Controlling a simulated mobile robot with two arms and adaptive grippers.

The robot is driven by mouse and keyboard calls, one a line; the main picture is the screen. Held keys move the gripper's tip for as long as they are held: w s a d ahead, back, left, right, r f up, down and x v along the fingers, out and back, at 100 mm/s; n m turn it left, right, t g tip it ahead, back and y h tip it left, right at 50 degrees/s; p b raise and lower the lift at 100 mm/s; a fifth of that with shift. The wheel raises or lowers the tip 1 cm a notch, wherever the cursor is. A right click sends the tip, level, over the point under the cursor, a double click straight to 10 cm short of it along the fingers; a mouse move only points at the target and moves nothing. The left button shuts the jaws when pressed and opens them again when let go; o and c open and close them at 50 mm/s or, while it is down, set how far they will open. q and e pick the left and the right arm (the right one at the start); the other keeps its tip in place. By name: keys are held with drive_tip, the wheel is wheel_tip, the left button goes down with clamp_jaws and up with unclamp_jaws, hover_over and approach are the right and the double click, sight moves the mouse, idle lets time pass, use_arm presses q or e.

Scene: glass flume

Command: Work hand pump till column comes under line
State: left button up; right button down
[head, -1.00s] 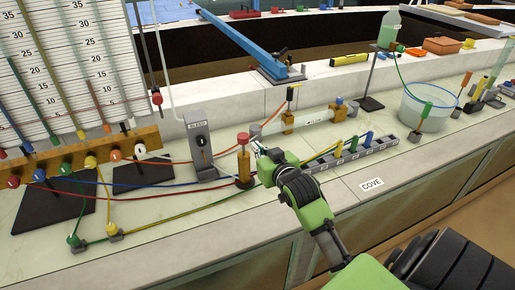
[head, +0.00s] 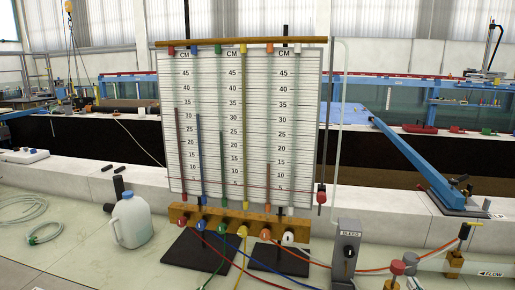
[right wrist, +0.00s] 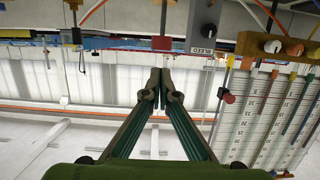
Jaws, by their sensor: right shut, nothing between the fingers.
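The manometer board (head: 250,125) stands upright in the middle of the head view, with a CM scale and several coloured columns. A thin red line crosses it low down, ending at a red slider (head: 321,196) on the right. The red-topped brass hand pump (head: 397,270) is cut by the bottom edge. Part of my right gripper (head: 415,284) shows just right of it. In the right wrist view that gripper (right wrist: 155,72) is shut and empty. My left gripper is out of view.
The grey BLEED post (head: 347,250) stands right of the board. A white jug (head: 130,220) stands left on the bench. Coloured hoses (head: 235,262) cross the bench in front. A blue lever arm (head: 420,160) leans behind at the right.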

idle(0.5)
drive_tip(key=shift+w+r+p, duration=0.1)
drive_tip(key=shift+r+p, duration=1.55)
drive_tip(key=shift+r, duration=0.75)
drive_tip(key=p, duration=0.3)
hover_over(402, 265)
drive_tip(key=s+a, duration=0.2)
wheel_tip(402, 265, down, 2)
drive_tip(key=shift+w+d+f, duration=0.1)
drive_tip(key=shift+d+f, duration=0.05)
drive_tip(key=shift+f, duration=1)
drive_tip(key=shift+d+f, duration=0.1)
drive_tip(key=shift+f, duration=1)
